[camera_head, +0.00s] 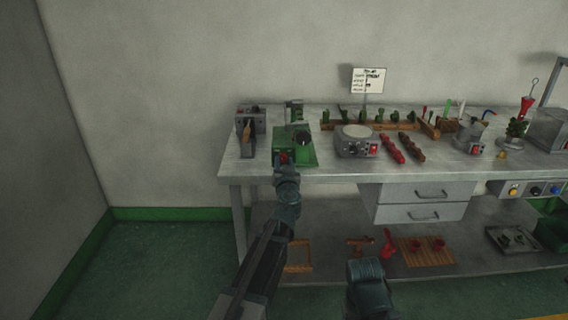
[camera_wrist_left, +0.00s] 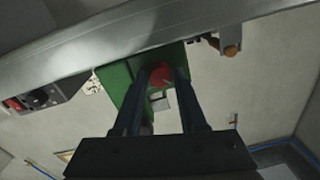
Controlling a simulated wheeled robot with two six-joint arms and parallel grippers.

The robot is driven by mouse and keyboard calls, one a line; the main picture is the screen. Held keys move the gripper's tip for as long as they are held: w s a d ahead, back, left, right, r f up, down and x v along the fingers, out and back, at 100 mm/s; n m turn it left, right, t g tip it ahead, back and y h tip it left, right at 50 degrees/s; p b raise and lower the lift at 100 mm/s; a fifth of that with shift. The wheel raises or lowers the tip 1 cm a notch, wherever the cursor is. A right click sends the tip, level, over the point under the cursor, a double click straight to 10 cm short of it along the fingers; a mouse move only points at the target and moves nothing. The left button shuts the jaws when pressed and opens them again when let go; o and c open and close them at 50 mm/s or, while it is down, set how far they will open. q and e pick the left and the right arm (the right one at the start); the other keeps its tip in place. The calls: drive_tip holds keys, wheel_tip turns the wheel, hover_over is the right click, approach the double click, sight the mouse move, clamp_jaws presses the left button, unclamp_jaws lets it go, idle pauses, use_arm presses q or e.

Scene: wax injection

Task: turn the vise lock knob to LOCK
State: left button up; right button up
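The green vise unit (camera_head: 305,152) stands near the front left of the workbench, with a dark round part on top. Its red knob (camera_wrist_left: 162,75) faces the front, and shows small and partly covered in the head view (camera_head: 284,158). My left gripper (camera_head: 286,166) is right at this front face. In the left wrist view my left gripper (camera_wrist_left: 161,72) has one finger on each side of the red knob, with a space between the fingers. Whether they touch the knob is unclear. Any lock lettering is too small to read. My right gripper's fingers do not show.
A grey machine (camera_head: 250,121) stands left of the vise, and a round-topped grey unit (camera_head: 355,140) right of it. Red and brown strips (camera_head: 391,149) lie further right. Drawers (camera_head: 415,203) hang underneath.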

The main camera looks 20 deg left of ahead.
use_arm(q)
clamp_jaws()
drive_tip(key=m, duration=0.4)
drive_tip(key=shift+m, duration=0.4)
drive_tip(key=m+b, duration=0.1)
drive_tip(key=m, duration=0.3)
drive_tip(key=shift+f+m, duration=0.1)
drive_tip(key=shift+m, duration=0.3)
drive_tip(key=m, duration=0.4)
drive_tip(key=shift+m+h, duration=0.3)
drive_tip(key=shift+m+t, duration=0.4)
drive_tip(key=shift+m, duration=1.6)
